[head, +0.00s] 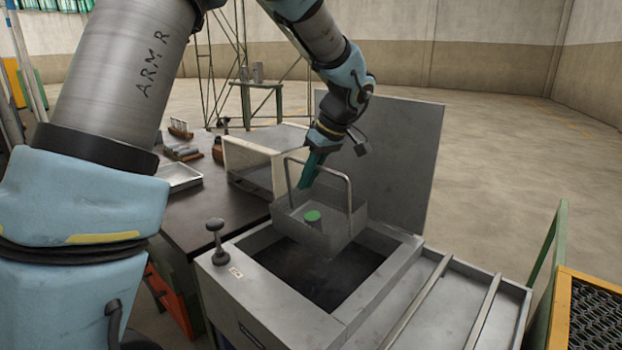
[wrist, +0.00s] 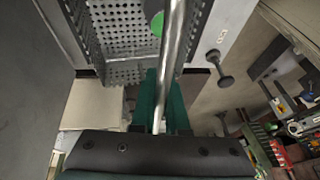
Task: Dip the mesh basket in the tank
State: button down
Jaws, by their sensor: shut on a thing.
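My gripper (head: 311,168) is shut on the wire handle of the mesh basket (head: 330,239). The basket hangs above the open mouth of the tank (head: 270,287), roughly level. A green-topped cylindrical part (head: 312,218) stands inside the basket. In the wrist view the handle bar runs between the green fingers of my gripper (wrist: 160,100), with the perforated basket wall (wrist: 115,35) beyond. The tank's lid (head: 405,150) stands open behind the basket. The dark inside of the tank is partly hidden by the basket.
A black-knobbed lever (head: 216,240) stands at the tank's left front rim. A draining tray with rails (head: 470,310) adjoins the tank on the right. A dark bench (head: 205,208) to the left carries a pale open box (head: 250,160) and a shallow metal tray (head: 180,177).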

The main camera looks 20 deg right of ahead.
notch_tip(320, 180, down, 24)
jog(key=b, duration=1.9)
jog(key=shift+b, duration=0.3)
dwell(2.5)
